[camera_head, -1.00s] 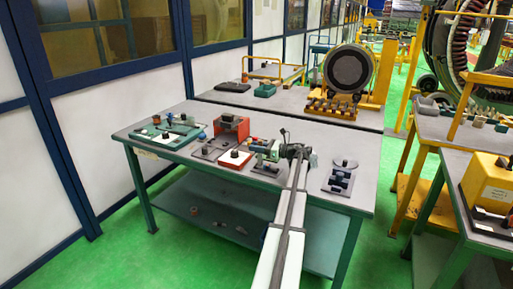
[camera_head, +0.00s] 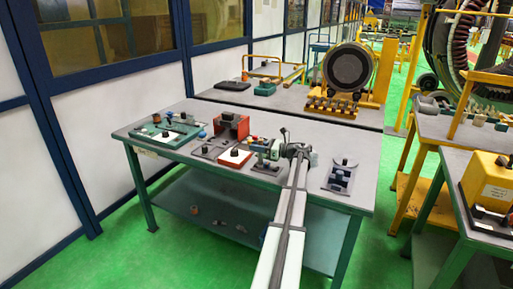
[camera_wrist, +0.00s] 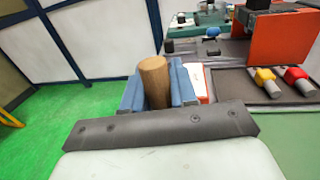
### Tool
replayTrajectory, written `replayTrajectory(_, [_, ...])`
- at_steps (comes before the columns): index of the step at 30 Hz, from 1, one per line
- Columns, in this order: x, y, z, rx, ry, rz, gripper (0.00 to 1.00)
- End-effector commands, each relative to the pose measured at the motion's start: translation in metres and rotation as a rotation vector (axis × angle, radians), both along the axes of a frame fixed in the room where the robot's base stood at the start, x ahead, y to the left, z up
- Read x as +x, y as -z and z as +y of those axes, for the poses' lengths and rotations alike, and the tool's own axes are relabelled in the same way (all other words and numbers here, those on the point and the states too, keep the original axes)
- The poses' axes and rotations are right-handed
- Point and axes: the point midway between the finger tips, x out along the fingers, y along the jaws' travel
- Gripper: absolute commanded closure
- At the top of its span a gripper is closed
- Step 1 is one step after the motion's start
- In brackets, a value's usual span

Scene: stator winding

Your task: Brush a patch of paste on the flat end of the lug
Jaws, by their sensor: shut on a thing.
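My gripper (camera_wrist: 157,90) shows in the wrist view with its blue fingers shut on a brown wooden handle (camera_wrist: 153,76), which looks like the brush's. The handle's lower end and any bristles are hidden behind the dark bracket. In the head view my gripper (camera_head: 297,151) is over the front right of the bench, right of a green fixture (camera_head: 265,148). I cannot make out the lug, its flat end or any paste; they are too small or hidden.
An orange-red block (camera_head: 232,126) stands on the grey bench (camera_head: 210,112), left of the fixture; a green tray (camera_head: 172,132) lies farther left. A dark stand (camera_head: 341,175) is right of my gripper. Yellow- and red-ended pieces (camera_wrist: 280,78) lie in a dark tray.

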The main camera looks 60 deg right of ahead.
Motion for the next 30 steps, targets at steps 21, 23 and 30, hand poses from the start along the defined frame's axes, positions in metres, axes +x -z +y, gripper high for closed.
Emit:
replayTrajectory(21, [0.0003,0.002,0.0045,0.001,-0.001,0.002,1.0])
replayTrajectory(23, [0.0002,0.0019,0.003,0.001,0.0,0.002,1.0])
replayTrajectory(30, [-0.0001,0.0014,-0.0008,0.0,0.0,0.002,1.0])
